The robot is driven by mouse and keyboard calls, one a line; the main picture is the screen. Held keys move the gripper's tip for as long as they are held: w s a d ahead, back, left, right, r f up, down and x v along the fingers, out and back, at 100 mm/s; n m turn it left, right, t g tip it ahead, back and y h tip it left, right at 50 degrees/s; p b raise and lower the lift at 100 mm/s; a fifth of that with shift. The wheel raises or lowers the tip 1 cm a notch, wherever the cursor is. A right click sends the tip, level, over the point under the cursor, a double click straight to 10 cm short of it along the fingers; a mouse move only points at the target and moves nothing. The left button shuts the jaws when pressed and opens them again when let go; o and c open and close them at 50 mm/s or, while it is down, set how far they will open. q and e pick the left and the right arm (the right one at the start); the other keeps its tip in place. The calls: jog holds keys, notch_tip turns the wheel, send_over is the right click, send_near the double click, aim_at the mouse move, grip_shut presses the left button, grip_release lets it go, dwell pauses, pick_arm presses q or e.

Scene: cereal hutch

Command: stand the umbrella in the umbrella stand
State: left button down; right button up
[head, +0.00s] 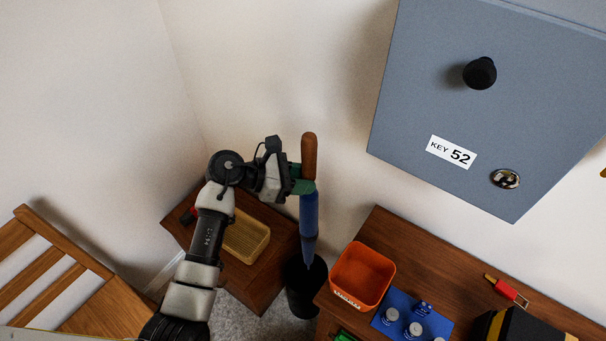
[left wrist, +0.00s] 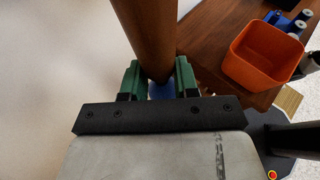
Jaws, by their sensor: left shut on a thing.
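The umbrella (head: 309,215) has a brown handle and a blue furled body, and it hangs upright with its tip down. My left gripper (head: 303,187) is shut on it just below the handle; the green fingertips (left wrist: 158,80) sit on both sides of it in the left wrist view, where the brown handle (left wrist: 150,35) fills the upper middle. The umbrella stand (head: 302,298) is a black round bin on the floor. The umbrella's lower end is over the stand's opening in the head view; how deep it reaches cannot be told. My right gripper is not in view.
A low wooden table (head: 262,293) with a yellow basket (head: 246,240) stands left of the stand. A wooden cabinet top (head: 400,235) with an orange bin (head: 362,273) and a blue mat (head: 433,322) is close on the right. A grey key cabinet (head: 420,100) hangs above.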

aim_at(303, 220)
pick_arm(q)
notch_tip(303, 220, down, 2)
jog(key=shift+f+b, duration=0.25)
jog(key=shift+b, duration=0.5)
notch_tip(303, 220, down, 14)
jog(key=b, duration=1.3)
jog(key=shift+f, duration=0.2)
notch_tip(303, 220, down, 2)
jog(key=b, duration=0.2)
jog(key=shift+f+b, duration=0.25)
jog(key=shift+b, duration=0.1)
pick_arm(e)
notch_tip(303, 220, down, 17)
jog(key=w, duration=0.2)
pick_arm(q)
jog(key=shift+f, duration=0.25)
jog(key=shift+f+b, duration=0.5)
jog(key=shift+b, duration=0.2)
jog(key=shift+f+b, duration=0.7)
jog(key=shift+f, duration=0.05)
jog(key=shift+f+b, duration=0.7)
jog(key=shift+f, duration=0.1)
jog(key=shift+f+b, duration=0.5)
jog(key=shift+f, duration=0.2)
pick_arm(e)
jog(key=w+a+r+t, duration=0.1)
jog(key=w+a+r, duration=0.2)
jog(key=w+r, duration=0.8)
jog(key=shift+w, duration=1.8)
